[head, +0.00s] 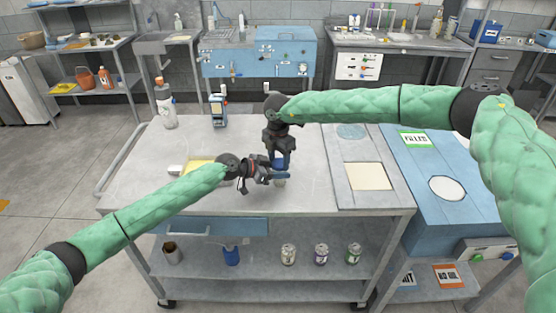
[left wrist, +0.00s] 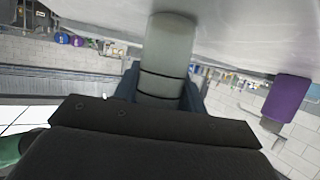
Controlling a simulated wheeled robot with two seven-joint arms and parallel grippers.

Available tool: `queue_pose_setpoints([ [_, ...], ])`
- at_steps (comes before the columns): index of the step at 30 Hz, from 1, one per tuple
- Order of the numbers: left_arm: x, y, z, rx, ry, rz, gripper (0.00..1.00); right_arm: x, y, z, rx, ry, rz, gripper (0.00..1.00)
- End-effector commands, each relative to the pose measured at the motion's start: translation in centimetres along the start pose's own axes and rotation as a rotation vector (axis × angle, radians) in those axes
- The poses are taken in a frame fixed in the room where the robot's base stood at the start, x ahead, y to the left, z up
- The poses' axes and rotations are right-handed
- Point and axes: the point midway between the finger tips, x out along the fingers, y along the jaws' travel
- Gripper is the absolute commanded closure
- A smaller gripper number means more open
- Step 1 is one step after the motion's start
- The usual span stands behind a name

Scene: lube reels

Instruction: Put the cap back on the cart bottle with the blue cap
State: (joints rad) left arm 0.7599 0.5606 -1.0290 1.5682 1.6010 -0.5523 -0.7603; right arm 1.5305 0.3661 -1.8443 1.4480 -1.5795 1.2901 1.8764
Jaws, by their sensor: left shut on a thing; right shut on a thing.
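In the head view my left gripper (head: 268,173) is shut low around a small pale bottle (head: 280,183) standing on the steel cart top. The left wrist view shows the greyish bottle (left wrist: 170,45) between its dark blue fingers (left wrist: 160,90), its base against the cart top. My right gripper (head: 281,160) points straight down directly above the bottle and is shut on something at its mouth. That is likely the blue cap, but dark blue fingers hide it. I cannot tell whether cap and bottle touch.
A white bottle (head: 168,110) and a blue-and-white device (head: 218,108) stand at the cart's back left. A yellow pad (head: 200,167) lies behind my left arm. Right are a cream panel (head: 368,177) and a blue bench (head: 440,205). Several cans stand on the lower shelf (head: 265,282).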

Motion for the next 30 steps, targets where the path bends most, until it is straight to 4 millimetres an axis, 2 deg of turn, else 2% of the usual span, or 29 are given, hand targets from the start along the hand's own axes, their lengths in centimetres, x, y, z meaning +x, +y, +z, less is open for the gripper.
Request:
queue_pose_setpoints([
  [1,-0.11,-0.17,-1.03,0.008,0.012,-0.003,1.00,0.65,-0.28,-0.20,-0.002,0.002,-0.009,0.71],
  [30,-0.19,-0.46,-0.74,0.004,0.009,-0.008,1.00,-0.24,-0.17,-0.89,-0.008,0.005,-0.005,0.71],
])
